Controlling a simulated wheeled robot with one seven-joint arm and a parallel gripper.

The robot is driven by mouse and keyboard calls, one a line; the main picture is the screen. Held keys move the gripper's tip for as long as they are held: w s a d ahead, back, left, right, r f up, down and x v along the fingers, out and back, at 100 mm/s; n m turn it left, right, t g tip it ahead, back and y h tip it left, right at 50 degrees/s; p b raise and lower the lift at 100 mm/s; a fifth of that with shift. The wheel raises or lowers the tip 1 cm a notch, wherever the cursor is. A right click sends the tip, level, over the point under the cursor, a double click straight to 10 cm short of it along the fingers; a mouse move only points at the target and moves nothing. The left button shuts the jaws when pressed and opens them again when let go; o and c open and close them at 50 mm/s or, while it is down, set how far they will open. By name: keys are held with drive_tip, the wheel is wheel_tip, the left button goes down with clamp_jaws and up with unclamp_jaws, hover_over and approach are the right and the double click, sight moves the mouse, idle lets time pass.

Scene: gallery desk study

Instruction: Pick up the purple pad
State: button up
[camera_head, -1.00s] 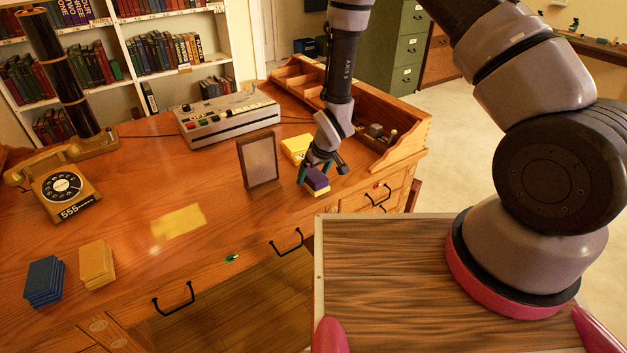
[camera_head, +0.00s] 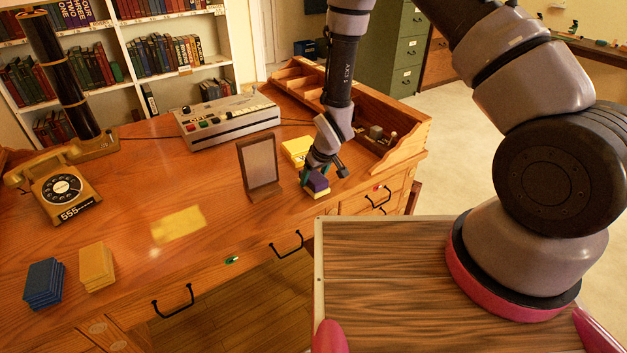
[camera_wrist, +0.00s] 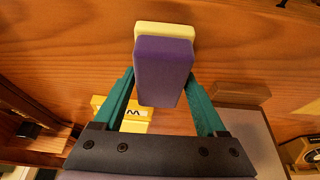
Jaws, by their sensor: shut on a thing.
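The purple pad (camera_head: 316,181) is between the fingers of my gripper (camera_head: 318,176), near the right part of the desk. In the wrist view the purple pad (camera_wrist: 163,72) sits between the teal fingertips of my gripper (camera_wrist: 160,88), which are shut on its sides. A pale yellow pad (camera_wrist: 163,30) shows just beyond the purple one, and in the head view this yellow pad (camera_head: 321,195) is directly below it. I cannot tell whether the two pads touch.
A dark upright frame (camera_head: 260,166) stands close to the left of my gripper. A yellow block (camera_head: 296,150) lies behind it. A wooden organiser (camera_head: 400,150) rises at the right. Blue pads (camera_head: 43,284) and tan pads (camera_head: 97,267) lie at far left. The desk's middle is mostly clear.

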sight(313, 175)
wheel_tip(313, 175, up, 10)
drive_tip(key=shift+r, duration=0.25)
idle(0.3)
drive_tip(key=o, duration=0.8)
drive_tip(key=c, duration=0.4)
